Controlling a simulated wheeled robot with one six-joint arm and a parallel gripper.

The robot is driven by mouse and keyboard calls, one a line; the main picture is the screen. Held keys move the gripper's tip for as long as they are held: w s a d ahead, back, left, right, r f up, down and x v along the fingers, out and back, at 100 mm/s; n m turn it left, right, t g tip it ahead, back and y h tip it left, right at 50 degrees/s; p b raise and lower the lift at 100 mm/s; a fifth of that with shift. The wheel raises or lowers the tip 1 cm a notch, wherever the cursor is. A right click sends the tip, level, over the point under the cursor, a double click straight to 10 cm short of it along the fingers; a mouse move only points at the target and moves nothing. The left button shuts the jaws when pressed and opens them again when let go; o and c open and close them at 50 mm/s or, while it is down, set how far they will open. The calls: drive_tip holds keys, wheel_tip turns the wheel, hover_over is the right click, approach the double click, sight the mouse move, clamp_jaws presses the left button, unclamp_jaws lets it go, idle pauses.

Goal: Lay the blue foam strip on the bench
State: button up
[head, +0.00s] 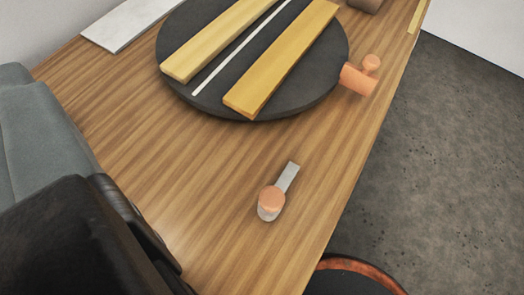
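The bench (150,165) has a striped wood top that runs from the lower middle to the upper right. I see no strip that is clearly blue. A dark round disc (215,105) lies on the bench, with a pale yellow bar (215,40) and a deeper yellow bar (282,60) across it and a thin white line between them. Large grey and black shapes, probably parts of my arm, cover the lower left. I cannot make out gripper fingers or anything held.
A small grey piece with an orange round top (271,201) stands near the bench's right edge. An orange cylinder piece (359,79) sits beside the disc. A whitish slab (135,22) lies at the back left. A dark round thing with an orange rim (365,268) stands below the edge. Bare wood lies before the disc.

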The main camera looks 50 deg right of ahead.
drive_tip(key=shift+s+d+r+n+t, duration=0.1)
drive_tip(key=shift+s+n+t, duration=0.45)
drive_tip(key=shift+s, duration=0.75)
drive_tip(key=shift+s+d+r+n+t, duration=0.1)
drive_tip(key=shift+s+n+t, duration=0.45)
drive_tip(key=shift+s, duration=0.75)
